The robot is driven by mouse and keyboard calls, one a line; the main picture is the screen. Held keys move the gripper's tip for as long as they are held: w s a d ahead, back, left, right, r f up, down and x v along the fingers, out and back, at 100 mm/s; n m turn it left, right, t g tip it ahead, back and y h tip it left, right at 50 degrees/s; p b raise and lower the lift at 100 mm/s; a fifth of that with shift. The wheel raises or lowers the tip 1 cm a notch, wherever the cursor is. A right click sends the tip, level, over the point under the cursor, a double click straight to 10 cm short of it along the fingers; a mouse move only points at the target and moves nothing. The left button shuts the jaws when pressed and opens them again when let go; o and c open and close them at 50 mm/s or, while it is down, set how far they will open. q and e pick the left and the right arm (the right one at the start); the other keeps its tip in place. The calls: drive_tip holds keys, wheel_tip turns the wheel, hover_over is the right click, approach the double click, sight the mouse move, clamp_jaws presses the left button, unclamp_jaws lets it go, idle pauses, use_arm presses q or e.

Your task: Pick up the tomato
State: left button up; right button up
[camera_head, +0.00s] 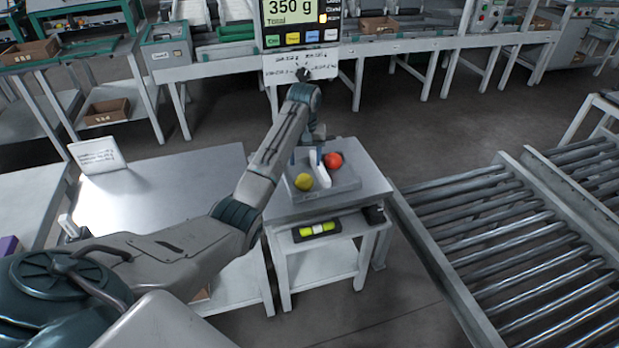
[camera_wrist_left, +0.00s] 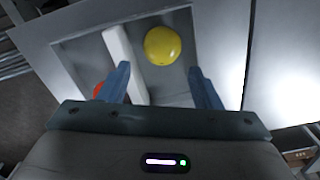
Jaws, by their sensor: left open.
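A red tomato (camera_head: 333,160) lies in the grey tray (camera_head: 342,186) on the small metal table, on the right of a white divider (camera_head: 316,168). A yellow ball-shaped fruit (camera_head: 304,181) lies on the divider's left side. My left gripper (camera_head: 309,158) is open above the tray. In the left wrist view the yellow fruit (camera_wrist_left: 162,45) shows beyond the open fingers (camera_wrist_left: 160,85), apart from them. The red tomato (camera_wrist_left: 98,89) is mostly hidden behind the left finger there. My right gripper is not in view.
A scale display (camera_head: 300,20) reading 350 g stands behind the small table. A metal table (camera_head: 150,195) with a white sign (camera_head: 97,155) is on the left. A roller conveyor (camera_head: 490,230) is on the right. Clear floor lies behind.

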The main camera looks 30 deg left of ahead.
sight(305, 176)
use_arm(q)
drive_tip(key=f, duration=0.3)
drive_tip(key=shift+s+f, duration=0.1)
drive_tip(key=shift+s, duration=0.15)
drive_tip(key=shift+w+a+f, duration=0.1)
drive_tip(key=shift+f, duration=2.7)
drive_tip(key=shift+r, duration=0.1)
drive_tip(key=c, duration=0.4)
